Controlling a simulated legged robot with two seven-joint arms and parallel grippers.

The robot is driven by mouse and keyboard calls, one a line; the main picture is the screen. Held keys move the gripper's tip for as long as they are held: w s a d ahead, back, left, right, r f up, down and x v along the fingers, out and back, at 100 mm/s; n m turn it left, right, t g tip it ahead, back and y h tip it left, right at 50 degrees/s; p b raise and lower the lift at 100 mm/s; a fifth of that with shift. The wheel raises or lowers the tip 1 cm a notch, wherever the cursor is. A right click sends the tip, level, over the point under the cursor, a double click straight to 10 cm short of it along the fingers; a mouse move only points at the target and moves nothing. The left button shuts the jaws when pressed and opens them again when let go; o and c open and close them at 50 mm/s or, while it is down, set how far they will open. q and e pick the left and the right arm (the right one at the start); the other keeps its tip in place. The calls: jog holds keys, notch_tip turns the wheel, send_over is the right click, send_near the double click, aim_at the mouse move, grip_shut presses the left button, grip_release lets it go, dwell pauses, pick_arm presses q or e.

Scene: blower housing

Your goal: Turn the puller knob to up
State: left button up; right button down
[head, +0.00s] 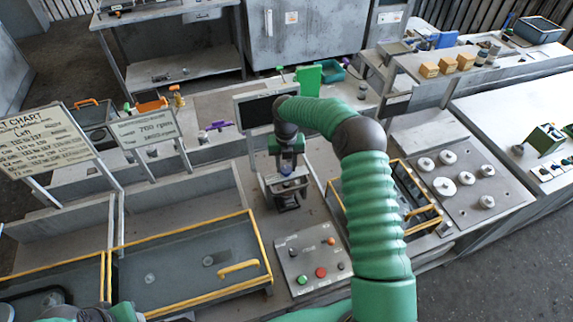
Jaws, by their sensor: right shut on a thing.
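My right gripper (287,160) points down over a small dark press-like fixture (286,194) at mid-bench. It is shut on a small bluish-grey part (287,168) at the top of that fixture; the part is mostly hidden and I cannot tell exactly what it is. A grey control panel (312,276) in front of the fixture carries a green button (302,280), a red button (321,272), an orange button (331,241) and a small dark knob (293,252). Which way the knob points is too small to tell. Of my left arm, only pieces show at the bottom left edge; its fingertips are out of view.
A yellow-edged bin with a clear lid (180,270) lies left of the panel. Another yellow-framed bin (416,212) is right, partly behind my right arm. A dark screen (258,110) stands behind the fixture. A plate with several round knobs (445,187) is farther right.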

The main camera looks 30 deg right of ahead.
jog(key=shift+s+a+f, duration=0.2)
jog(key=shift+s+f, duration=0.05)
jog(key=c, duration=1.3)
grip_release()
jog(key=shift+o, duration=1.3)
jog(key=shift+r, duration=0.1)
jog(key=shift+o, duration=0.5)
jog(key=shift+r, duration=0.1)
jog(key=shift+w+r, duration=0.1)
